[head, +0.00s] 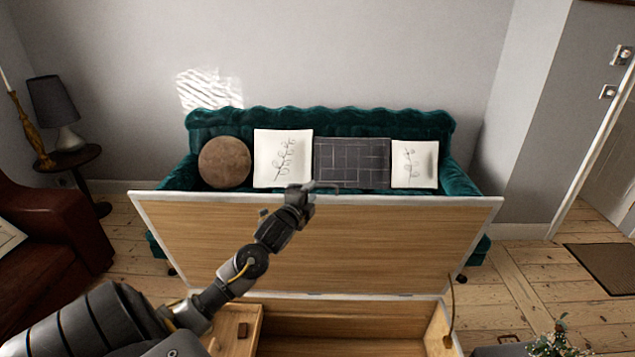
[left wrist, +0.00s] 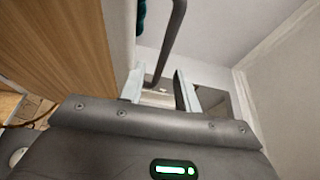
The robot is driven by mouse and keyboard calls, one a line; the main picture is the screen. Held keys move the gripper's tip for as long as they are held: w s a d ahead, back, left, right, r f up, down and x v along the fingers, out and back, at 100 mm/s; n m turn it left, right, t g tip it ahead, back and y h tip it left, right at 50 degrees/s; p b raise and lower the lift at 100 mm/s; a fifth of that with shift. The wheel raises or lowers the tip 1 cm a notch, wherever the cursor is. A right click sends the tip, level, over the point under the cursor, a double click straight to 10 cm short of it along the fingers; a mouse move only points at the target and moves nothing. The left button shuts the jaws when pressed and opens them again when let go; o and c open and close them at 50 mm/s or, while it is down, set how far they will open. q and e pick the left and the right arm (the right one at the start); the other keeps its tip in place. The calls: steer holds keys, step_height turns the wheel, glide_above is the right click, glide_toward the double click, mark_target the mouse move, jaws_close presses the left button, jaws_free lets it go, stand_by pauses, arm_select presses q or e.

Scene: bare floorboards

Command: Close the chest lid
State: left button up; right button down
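The chest (head: 340,328) stands open in front of me, with a pale wood interior. Its lid (head: 390,245) is raised, wood side towards me with a light rim, and also shows in the left wrist view (left wrist: 65,45). A thin grey bar handle (head: 328,185) sits at the middle of the lid's top edge. My left gripper (head: 310,189) is at that handle. In the left wrist view its fingers (left wrist: 158,88) are apart, and the handle (left wrist: 172,42) runs between them; contact is not clear. My right gripper is out of view.
A green sofa (head: 320,124) with cushions stands behind the lid. A brown armchair (head: 45,245) is at left, beside a side table (head: 70,158) with a lamp. A plant (head: 555,340) is at lower right. A lid stay (head: 452,305) shows at the chest's right.

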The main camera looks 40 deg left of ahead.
mark_target(317, 186)
arm_select(q)
steer(key=shift+p+x, duration=0.55)
steer(key=shift+x, duration=1.8)
steer(key=shift+d, duration=0.1)
jaws_close()
